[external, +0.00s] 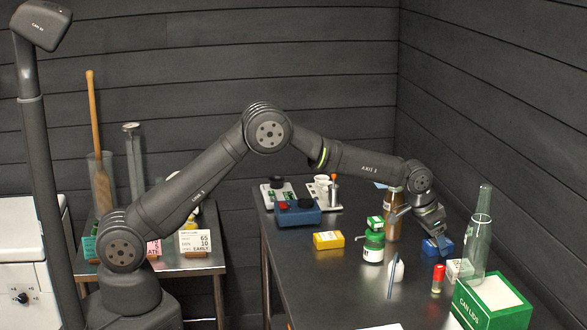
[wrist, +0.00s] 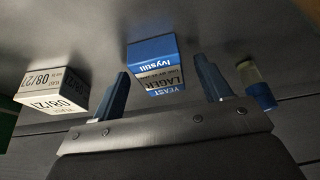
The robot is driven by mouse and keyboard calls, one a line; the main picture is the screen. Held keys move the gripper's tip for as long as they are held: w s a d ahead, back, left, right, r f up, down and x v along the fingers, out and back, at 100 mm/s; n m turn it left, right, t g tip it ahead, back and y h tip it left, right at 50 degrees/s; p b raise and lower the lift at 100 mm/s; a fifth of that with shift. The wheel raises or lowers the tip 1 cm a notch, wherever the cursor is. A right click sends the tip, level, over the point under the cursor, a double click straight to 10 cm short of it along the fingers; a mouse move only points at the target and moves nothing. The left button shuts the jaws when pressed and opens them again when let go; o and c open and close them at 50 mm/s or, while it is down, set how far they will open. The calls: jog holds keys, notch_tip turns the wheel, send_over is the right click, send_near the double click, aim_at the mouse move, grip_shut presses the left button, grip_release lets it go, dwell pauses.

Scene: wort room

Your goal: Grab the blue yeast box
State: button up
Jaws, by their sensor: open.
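The blue yeast box (wrist: 153,65) shows in the wrist view, with "LAGER" and "YEAST" printed on a white band. It stands on the dark table, between and just beyond my two open fingers. My gripper (wrist: 165,88) is open, and nothing is held in it. In the external view the blue box (external: 437,246) is at the right part of the table, partly hidden by my gripper (external: 436,240), which points down over it.
A white dated box (wrist: 55,88) stands to the left in the wrist view. In the external view, a green can-lids box (external: 468,310), a glass bottle (external: 478,245), a red cylinder (external: 437,280), a green jar (external: 373,247) and a yellow box (external: 328,240) stand nearby.

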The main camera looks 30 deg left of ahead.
jog(key=c, duration=1.1)
jog(key=shift+o, duration=0.2)
